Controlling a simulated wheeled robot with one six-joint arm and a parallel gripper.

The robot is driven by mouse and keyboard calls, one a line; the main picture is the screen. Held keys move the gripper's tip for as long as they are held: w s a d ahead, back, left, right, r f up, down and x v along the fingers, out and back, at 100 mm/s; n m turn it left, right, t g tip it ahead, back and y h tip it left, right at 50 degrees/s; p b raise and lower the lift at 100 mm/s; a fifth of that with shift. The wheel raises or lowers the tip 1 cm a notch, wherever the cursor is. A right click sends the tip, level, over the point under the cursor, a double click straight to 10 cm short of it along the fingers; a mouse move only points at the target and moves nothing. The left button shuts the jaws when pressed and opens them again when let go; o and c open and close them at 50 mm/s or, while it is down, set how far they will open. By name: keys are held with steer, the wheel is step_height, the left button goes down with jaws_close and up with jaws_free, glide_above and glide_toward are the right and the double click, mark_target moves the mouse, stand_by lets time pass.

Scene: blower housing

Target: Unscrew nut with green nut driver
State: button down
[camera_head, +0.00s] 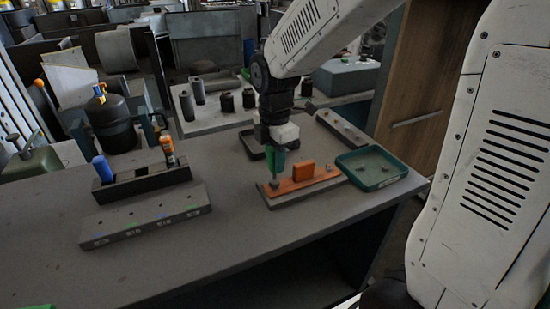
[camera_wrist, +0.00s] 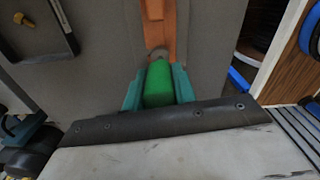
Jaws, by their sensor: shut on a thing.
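My gripper (camera_head: 276,152) is shut on the green nut driver (camera_head: 274,168) and holds it upright over the left end of the orange plate (camera_head: 322,178). The driver's tip is at the nut's place on the plate; the nut itself is hidden, and I cannot tell whether they touch. In the wrist view the green handle (camera_wrist: 158,84) sits between the teal fingers, its tip over the end of the orange plate (camera_wrist: 158,25).
A green tray (camera_head: 371,180) with small parts lies right of the plate. A dark tool holder (camera_head: 143,184) with blue and orange drivers stands left, behind a grey labelled block (camera_head: 146,217). A dark tray (camera_head: 252,153) lies behind my gripper. The front middle of the table is clear.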

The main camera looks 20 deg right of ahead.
steer(key=shift+r, duration=3.9)
